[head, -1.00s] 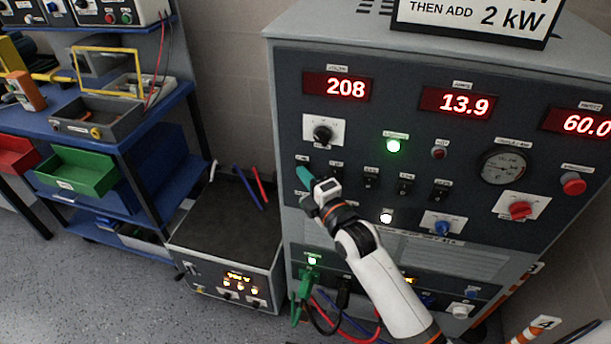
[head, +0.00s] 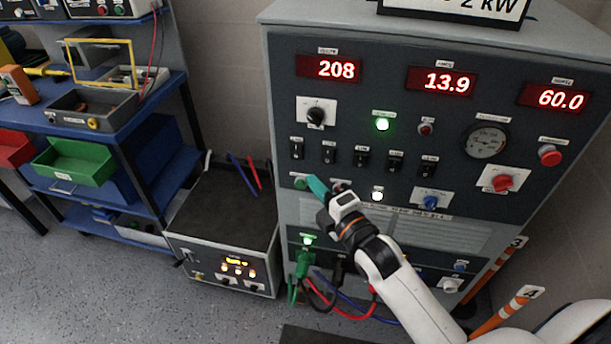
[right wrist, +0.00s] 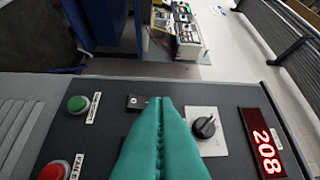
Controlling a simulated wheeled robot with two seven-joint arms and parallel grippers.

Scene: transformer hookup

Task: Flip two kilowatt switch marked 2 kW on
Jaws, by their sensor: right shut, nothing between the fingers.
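A row of black toggle switches (head: 361,157) runs across the grey load cabinet's front panel (head: 455,130). Their small labels cannot be read, so I cannot tell which one is marked 2 kW. The leftmost switch (head: 296,148) is uncovered. My right gripper (head: 317,186) has teal fingers pressed together with nothing between them. In the head view its tips appear just below the two left switches, near a green button (head: 300,184). In the right wrist view the shut fingers (right wrist: 166,105) partly cover a black switch (right wrist: 138,102). My left gripper is not in view.
The displays read 208 (head: 332,68), 13.9 (head: 443,82) and 60.0 (head: 554,97). A green lamp (head: 382,124) and a white lamp (head: 377,195) are lit. A black knob (head: 316,115) sits above the switches. Cables (head: 320,288) hang below. A blue shelf (head: 120,120) stands left.

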